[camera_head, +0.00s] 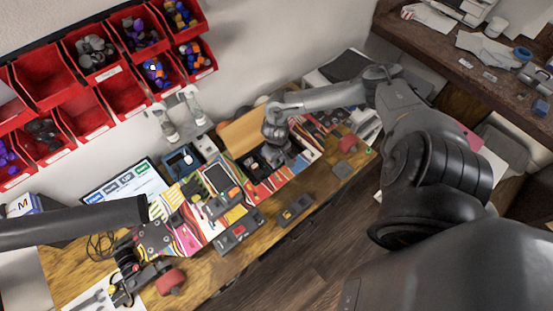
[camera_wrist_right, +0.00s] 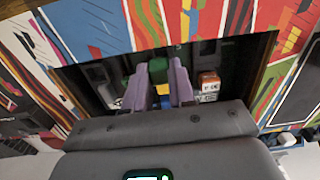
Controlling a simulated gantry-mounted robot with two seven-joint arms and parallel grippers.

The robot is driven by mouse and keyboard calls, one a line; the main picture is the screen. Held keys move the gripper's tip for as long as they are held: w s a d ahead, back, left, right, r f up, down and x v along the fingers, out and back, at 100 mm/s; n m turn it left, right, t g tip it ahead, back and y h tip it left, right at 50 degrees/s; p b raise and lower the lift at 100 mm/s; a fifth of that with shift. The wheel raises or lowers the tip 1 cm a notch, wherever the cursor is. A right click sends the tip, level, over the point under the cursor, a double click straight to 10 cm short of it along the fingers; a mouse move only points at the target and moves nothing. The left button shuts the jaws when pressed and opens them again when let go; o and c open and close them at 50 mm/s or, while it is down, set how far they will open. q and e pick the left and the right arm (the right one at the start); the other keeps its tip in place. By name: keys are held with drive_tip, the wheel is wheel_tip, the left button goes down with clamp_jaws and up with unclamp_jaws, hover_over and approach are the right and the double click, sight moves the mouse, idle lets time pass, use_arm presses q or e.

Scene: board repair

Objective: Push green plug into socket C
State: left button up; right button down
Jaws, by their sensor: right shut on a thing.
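My right gripper (camera_head: 277,157) reaches down into the dark opening of the striped board (camera_head: 225,200). In the right wrist view its two purple fingers (camera_wrist_right: 160,88) are closed on a small green plug (camera_wrist_right: 157,70), with yellow and blue parts below it. Another green part (camera_wrist_right: 128,64) shows just left of the fingers. Dark sockets line the opening, and their letters cannot be read, so I cannot tell which is C. Whether the plug touches a socket is hidden. My left arm (camera_head: 70,225) comes in at the left; its gripper's jaws cannot be made out.
An orange and white block (camera_wrist_right: 209,86) sits right of the fingers in the opening. Red bins (camera_head: 85,55) hang on the wall. A tablet screen (camera_head: 125,180) stands behind the board. Loose black modules (camera_head: 238,231) lie along the bench's front edge. Red clamp knobs (camera_head: 347,143) flank the board.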

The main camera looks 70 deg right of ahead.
drive_tip(key=shift+f, duration=0.55)
idle(0.7)
drive_tip(key=shift+p, duration=0.55)
drive_tip(key=shift+f, duration=0.2)
idle(0.7)
drive_tip(key=shift+f, duration=0.2)
idle(0.4)
drive_tip(key=shift+f+p, duration=0.1)
drive_tip(key=shift+p, duration=0.45)
drive_tip(key=shift+f, duration=0.2)
idle(0.8)
drive_tip(key=shift+f, duration=0.35)
